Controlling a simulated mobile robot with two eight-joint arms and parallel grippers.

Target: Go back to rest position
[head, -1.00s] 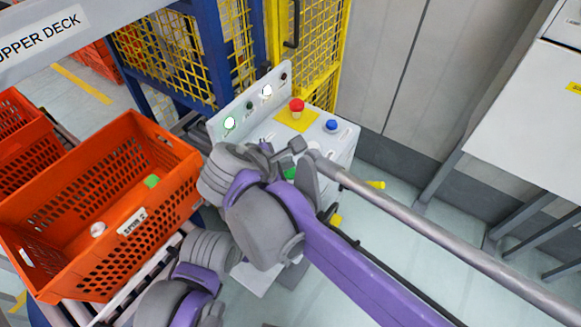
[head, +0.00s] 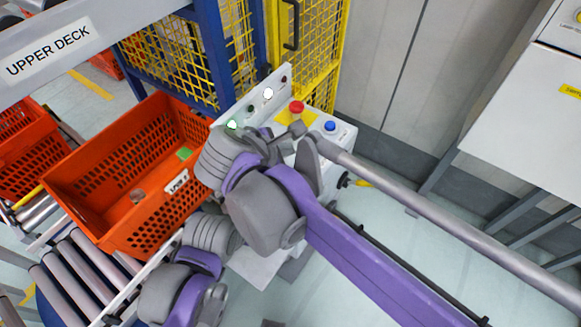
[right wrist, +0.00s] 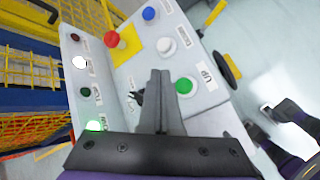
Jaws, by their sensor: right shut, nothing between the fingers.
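My right gripper (head: 272,142) is over the white control panel in the head view, partly hidden by its own wrist. In the right wrist view its two dark fingers (right wrist: 160,78) are together with nothing between them. They point across the panel face, left of the green button (right wrist: 184,86); I cannot tell whether they touch the panel.
The panel also has a red button (head: 296,107) and a blue button (head: 330,126). A yellow mesh cage (head: 300,50) stands behind.

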